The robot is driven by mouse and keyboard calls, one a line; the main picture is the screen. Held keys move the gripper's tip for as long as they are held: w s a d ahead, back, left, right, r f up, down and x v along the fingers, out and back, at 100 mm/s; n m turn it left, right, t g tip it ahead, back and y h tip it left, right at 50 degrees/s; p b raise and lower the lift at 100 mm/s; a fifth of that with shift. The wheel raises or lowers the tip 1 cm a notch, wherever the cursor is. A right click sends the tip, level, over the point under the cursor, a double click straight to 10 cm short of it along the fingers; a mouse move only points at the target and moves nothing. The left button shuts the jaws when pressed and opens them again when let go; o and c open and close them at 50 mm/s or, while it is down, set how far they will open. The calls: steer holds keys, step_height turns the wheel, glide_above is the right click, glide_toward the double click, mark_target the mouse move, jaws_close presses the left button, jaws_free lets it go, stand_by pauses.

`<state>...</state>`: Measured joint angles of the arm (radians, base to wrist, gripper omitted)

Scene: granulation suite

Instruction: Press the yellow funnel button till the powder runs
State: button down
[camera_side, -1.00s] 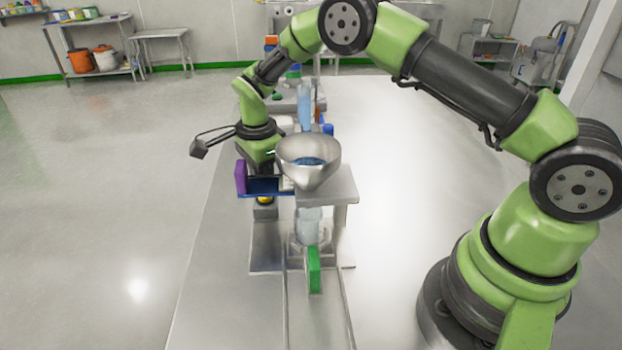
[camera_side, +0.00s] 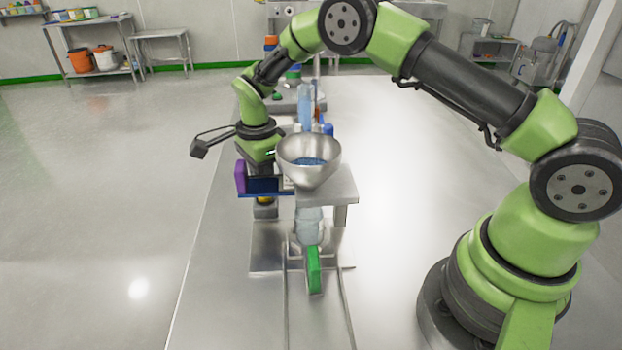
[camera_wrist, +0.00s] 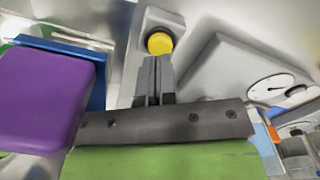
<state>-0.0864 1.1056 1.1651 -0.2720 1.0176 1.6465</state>
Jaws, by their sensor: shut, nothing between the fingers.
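The yellow button (camera_wrist: 159,43) sits on a grey box just ahead of my fingertips in the wrist view. In the side view only a sliver of the button (camera_side: 264,200) shows, on a grey box below the blue tray. My gripper (camera_wrist: 157,62) is shut and empty, pointing at the button. Its tips overlap the near edge of the button in the picture; I cannot tell whether they touch. The steel funnel (camera_side: 301,174) holds blue powder (camera_side: 310,162). A clear container (camera_side: 309,228) stands beneath it. No falling powder can be made out.
A purple block (camera_wrist: 42,98) and a blue tray (camera_wrist: 78,60) stand close on the left of my gripper. A grey housing with a round dial (camera_wrist: 268,90) is on its right.

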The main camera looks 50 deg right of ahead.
mark_target(265, 194)
steer(key=shift+f, duration=0.15)
steer(key=shift+f, duration=1.2)
steer(key=shift+r, duration=3.55)
steer(key=shift+f, duration=2.2)
steer(key=shift+f, duration=0.2)
